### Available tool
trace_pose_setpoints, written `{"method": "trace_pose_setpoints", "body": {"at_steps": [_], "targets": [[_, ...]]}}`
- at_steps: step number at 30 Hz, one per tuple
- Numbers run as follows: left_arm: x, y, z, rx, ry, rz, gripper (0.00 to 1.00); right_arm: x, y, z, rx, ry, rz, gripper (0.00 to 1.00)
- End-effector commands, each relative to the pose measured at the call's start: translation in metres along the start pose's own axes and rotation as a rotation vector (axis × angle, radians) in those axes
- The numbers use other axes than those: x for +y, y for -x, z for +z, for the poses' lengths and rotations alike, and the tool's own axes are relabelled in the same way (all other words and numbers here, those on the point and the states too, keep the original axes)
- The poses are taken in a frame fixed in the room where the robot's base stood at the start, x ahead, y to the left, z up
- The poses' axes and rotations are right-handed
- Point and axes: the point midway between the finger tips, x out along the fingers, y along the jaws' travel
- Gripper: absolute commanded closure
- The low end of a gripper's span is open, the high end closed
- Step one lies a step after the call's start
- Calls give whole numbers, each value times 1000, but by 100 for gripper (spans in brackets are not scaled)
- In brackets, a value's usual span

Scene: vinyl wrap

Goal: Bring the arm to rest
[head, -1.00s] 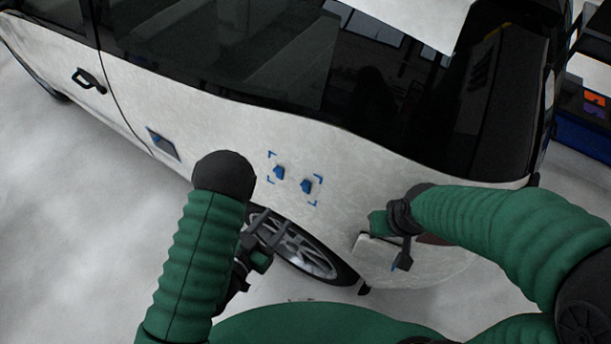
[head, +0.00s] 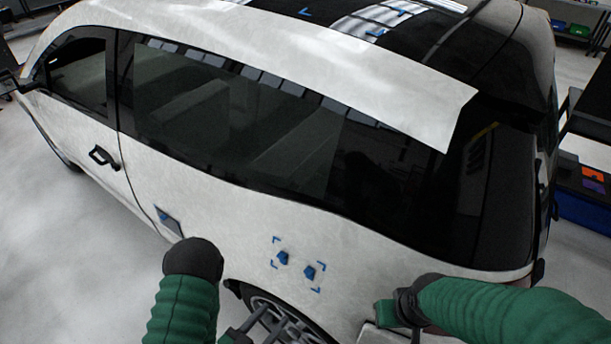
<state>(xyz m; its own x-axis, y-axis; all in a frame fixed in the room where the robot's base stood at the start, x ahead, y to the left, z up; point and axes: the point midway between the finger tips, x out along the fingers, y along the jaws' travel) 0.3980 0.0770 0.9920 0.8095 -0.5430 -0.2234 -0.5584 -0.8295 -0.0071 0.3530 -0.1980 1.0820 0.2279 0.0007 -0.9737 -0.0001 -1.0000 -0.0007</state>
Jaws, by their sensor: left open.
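My left arm (head: 183,305) comes in from the lower left, bent, with its dark joint in front of the car's lower side. My left gripper (head: 257,322) is at the bottom edge, in front of the rear wheel. It is open, and I see nothing between its fingers; part of it is cut off. My right arm (head: 500,312) reaches in from the lower right. Its dark wrist (head: 412,303) is by the car's rear lower corner. The right gripper's fingertips are below the picture.
A white car (head: 215,210) fills the middle. Two blue pieces (head: 283,258) sit on its side inside blue corner marks. A blue bin (head: 585,207) stands at right. The floor at left is clear.

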Motion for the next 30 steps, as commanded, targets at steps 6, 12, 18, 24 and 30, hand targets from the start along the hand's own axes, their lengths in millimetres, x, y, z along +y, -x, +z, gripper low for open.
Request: {"method": "trace_pose_setpoints", "body": {"at_steps": [6,12,18,24,30], "targets": [[-26,-24,9,-168,-55,-34,55,0,-7,2,0,0,0,64],[-89,-18,13,-534,-23,-200,55,0,-18,4,0,0,0,64],[-110,46,-8,-854,195,-378,55,0,-28,6,0,0,0,64],[-83,103,-30,-1042,406,-436,55,0,-32,8,0,0,0,64],[-82,105,-30,-1047,412,-437,55,0,-32,8,0,0,0,64]]}}
